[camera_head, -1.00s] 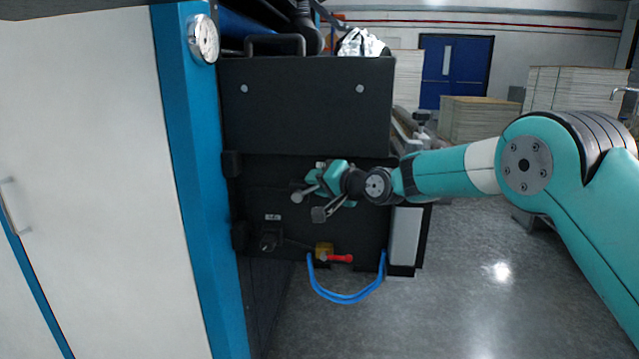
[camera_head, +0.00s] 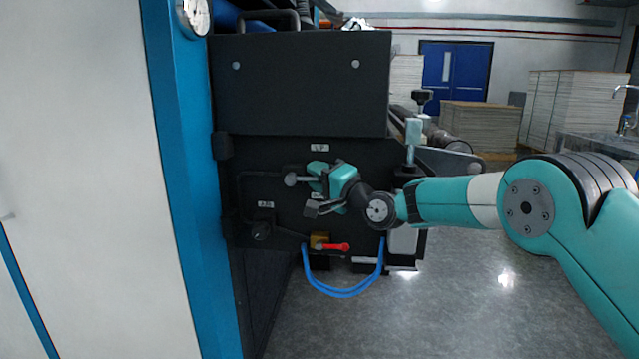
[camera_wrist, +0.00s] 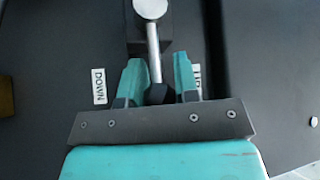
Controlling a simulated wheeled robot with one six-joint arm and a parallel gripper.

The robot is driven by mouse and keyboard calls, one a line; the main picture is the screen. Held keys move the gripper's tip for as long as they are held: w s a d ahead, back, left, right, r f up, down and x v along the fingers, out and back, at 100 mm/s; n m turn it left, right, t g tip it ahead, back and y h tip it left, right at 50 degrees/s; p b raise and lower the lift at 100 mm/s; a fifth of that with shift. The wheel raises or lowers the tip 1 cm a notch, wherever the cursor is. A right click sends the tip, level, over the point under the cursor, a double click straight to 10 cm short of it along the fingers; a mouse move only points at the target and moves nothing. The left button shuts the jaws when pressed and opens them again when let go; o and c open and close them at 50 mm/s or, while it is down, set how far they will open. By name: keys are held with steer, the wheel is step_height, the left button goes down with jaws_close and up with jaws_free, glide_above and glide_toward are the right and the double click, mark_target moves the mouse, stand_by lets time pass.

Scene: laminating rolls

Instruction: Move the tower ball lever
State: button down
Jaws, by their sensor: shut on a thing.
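The tower ball lever (camera_wrist: 154,50) is a thin silver rod with a silver round end at the top of the wrist view and a black ball at its lower end. My gripper (camera_wrist: 158,82) has its two teal fingers on either side of the rod near the black ball and is shut on it. In the head view my gripper (camera_head: 322,180) is at the black side panel, and the lever is largely hidden. A DOWN label (camera_wrist: 99,86) is left of the fingers. A partly covered UP label (camera_wrist: 197,76) is to their right; it also shows above my gripper in the head view (camera_head: 319,147).
Below my gripper are a red-handled valve (camera_head: 336,247) and looped blue hoses (camera_head: 343,291). A black box (camera_head: 300,85) juts out above. A blue machine column (camera_head: 178,180) stands left. The floor (camera_head: 480,310) at the right is open.

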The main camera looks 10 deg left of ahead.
steer(key=shift+f+m+t, duration=0.15)
steer(key=shift+m+t, duration=0.15)
steer(key=shift+t, duration=0.1)
steer(key=c, duration=0.8)
jaws_free()
steer(key=shift+c, duration=0.2)
steer(key=shift+d, duration=0.15)
steer(key=b+v, duration=0.3)
steer(key=v, duration=1.4)
steer(key=shift+f, duration=0.2)
steer(key=shift+d, duration=0.15)
